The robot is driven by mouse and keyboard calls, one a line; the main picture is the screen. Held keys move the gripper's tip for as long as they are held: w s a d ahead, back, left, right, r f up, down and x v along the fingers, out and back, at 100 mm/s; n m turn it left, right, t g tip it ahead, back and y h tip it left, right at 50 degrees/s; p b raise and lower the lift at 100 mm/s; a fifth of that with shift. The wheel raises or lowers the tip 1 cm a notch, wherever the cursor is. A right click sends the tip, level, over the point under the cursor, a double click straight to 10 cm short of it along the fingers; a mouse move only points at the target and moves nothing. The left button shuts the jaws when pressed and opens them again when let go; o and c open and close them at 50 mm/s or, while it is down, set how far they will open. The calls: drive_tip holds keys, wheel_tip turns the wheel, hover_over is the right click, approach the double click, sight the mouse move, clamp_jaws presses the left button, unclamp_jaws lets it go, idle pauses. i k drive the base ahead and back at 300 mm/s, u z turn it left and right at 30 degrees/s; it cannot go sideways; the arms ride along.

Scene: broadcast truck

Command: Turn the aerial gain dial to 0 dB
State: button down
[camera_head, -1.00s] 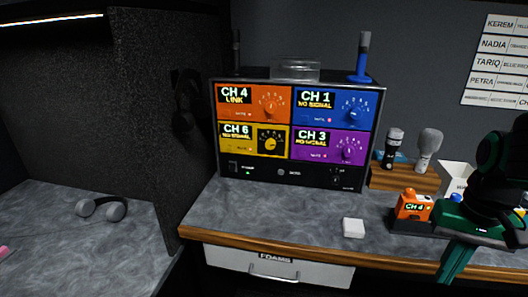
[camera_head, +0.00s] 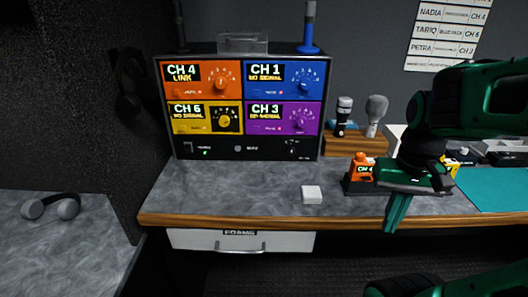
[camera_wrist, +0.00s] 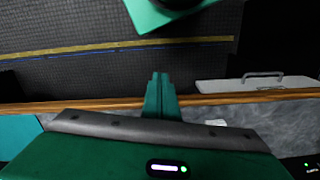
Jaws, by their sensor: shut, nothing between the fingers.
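The receiver rack (camera_head: 176,146) stands on the counter at the back. It has orange CH 4 LINK (camera_head: 180,92), blue CH 1 (camera_head: 264,89), yellow CH 6 (camera_head: 186,124) and purple CH 3 (camera_head: 262,125) panels. Each panel has a dial: orange (camera_head: 219,82), blue (camera_head: 304,82), black (camera_head: 225,121) and purple (camera_head: 303,122). A small round knob (camera_head: 238,149) sits on the black lower strip. The labels are too small to tell which is aerial gain or any setting. My gripper (camera_head: 393,222) is shut and empty near the counter's front edge, right of the rack; its closed fingers show in the wrist view (camera_wrist: 159,80).
An orange CH 4 pack (camera_head: 361,171) in a dark holder is beside my gripper. A white block (camera_head: 312,194) lies on the counter. Microphones (camera_head: 376,114) stand right of the rack. The drawer (camera_head: 190,240) is below.

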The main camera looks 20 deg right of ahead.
sight(292, 151)
drive_tip(key=u, duration=1.05)
drive_tip(key=k, duration=0.45)
drive_tip(key=z, duration=0.05)
